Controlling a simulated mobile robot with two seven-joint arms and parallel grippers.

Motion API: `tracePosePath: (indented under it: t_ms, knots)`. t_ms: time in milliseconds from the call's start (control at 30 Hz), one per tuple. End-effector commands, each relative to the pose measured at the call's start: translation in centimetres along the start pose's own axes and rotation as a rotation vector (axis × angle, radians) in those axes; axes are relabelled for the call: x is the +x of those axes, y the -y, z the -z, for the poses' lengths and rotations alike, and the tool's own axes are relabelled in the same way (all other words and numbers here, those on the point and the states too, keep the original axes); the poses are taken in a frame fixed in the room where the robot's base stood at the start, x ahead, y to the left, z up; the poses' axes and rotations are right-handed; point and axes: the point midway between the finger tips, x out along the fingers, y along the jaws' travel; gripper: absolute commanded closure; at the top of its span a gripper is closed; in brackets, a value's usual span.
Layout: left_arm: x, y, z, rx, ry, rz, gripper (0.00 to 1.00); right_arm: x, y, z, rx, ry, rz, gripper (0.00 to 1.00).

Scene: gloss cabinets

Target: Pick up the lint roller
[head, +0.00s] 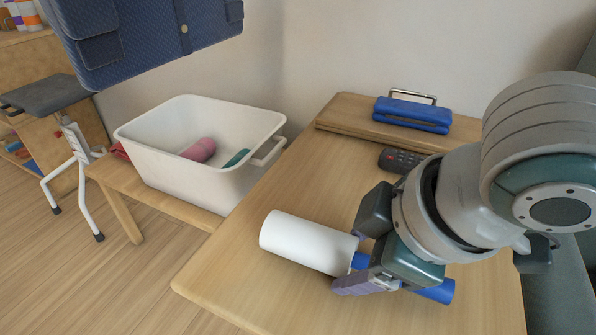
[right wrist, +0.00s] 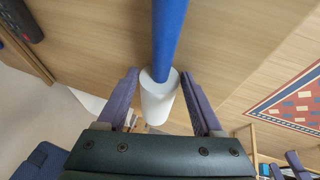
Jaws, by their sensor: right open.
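The lint roller, with a white roll (head: 305,243) and a blue handle (head: 436,292), lies on its side on the wooden table (head: 225,270). My right gripper (head: 357,258) is open over it, near where the roll meets the handle. In the right wrist view, the white roll (right wrist: 158,98) and the blue handle (right wrist: 168,35) lie between the two spread purple fingers, with gaps at both sides. Part of the handle is hidden behind the gripper in the head view. My left gripper is not in view.
A white bin (head: 190,175) with a pink roll (head: 199,150) stands left of the table. A black remote (head: 400,160) and a blue hole punch-like object (head: 412,114) are behind the gripper. The table's front left is clear.

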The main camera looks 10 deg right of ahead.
Motion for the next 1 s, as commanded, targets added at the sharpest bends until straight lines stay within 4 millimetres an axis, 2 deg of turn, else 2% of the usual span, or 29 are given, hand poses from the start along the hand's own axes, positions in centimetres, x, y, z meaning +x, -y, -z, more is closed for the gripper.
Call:
tracePosePath:
  t_ms: [167, 733, 1000]
  knots:
    - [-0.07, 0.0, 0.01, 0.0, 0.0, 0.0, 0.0, -0.09, -0.01, 0.03, 0.0, 0.0, 0.0, 0.34]
    - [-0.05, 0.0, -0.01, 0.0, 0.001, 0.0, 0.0, -0.1, -0.01, -0.01, 0.0, 0.001, 0.0, 0.98]
    - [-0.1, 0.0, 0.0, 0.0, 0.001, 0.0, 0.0, -0.2, -0.06, 0.06, 0.0, 0.0, -0.001, 1.0]
